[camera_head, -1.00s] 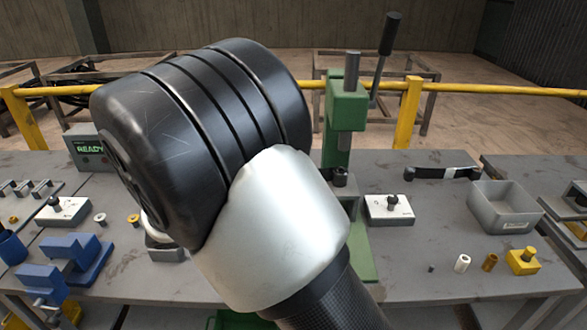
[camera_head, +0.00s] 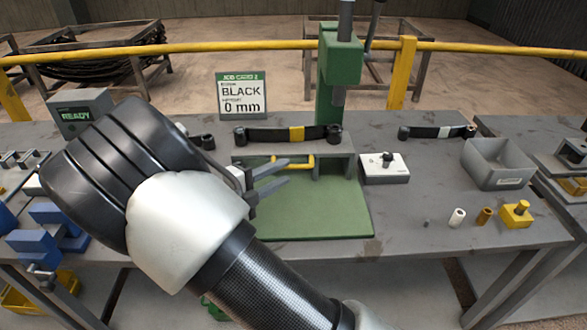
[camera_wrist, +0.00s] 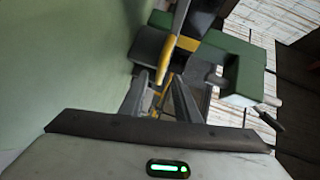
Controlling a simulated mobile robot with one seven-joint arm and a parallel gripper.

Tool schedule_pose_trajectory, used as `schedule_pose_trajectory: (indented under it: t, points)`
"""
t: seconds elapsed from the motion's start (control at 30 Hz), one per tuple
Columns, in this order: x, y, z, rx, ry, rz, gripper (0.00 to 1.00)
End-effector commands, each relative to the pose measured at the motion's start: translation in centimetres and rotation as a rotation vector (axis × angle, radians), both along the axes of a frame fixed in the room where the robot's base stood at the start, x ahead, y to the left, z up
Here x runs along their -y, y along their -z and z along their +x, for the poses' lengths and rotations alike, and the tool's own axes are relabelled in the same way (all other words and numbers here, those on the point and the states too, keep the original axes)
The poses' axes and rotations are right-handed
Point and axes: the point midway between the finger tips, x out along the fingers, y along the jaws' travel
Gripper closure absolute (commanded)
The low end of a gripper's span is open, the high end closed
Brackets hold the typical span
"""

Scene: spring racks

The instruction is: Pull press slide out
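The green press stands at the middle of the bench, with its column (camera_head: 340,75) at the back and a flat green base plate (camera_head: 315,212) in front. A yellow handle (camera_head: 308,160) sits low at the front of the press's grey slide housing (camera_head: 330,148). My gripper (camera_head: 287,169) is open, its two grey fingers pointing right, just by the handle and low over the plate. In the wrist view the yellow handle (camera_wrist: 165,68) shows ahead of my gripper (camera_wrist: 163,85), close to the fingertips. I cannot tell whether they touch it.
A card (camera_head: 242,96) reads BLACK, 0 mm. A dark strip with a yellow band (camera_head: 297,134) lies across the press. A white block (camera_head: 385,168), grey bin (camera_head: 497,163) and small parts stand right. Blue fixtures (camera_head: 62,225) and a READY display (camera_head: 80,112) stand left.

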Motion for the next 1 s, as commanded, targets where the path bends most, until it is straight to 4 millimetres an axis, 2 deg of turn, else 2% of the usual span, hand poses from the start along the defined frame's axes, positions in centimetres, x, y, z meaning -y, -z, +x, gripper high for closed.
schedule_pose_trajectory:
  t: [0.1, 0.3, 0.7, 0.87, 1.0]
  points:
    - [1.7, 0.5, 1.6, 0.0, 0.003, -0.001, 0.71]
    - [3.4, 0.8, 3.3, 0.001, 0.001, 0.0, 0.71]
    - [3.9, 0.8, 3.9, 0.0, 0.0, 0.0, 0.71]
    - [3.9, 0.8, 3.9, 0.0, 0.0, 0.0, 0.98]
    - [3.9, 0.8, 3.8, 0.0, 0.0, 0.0, 1.0]
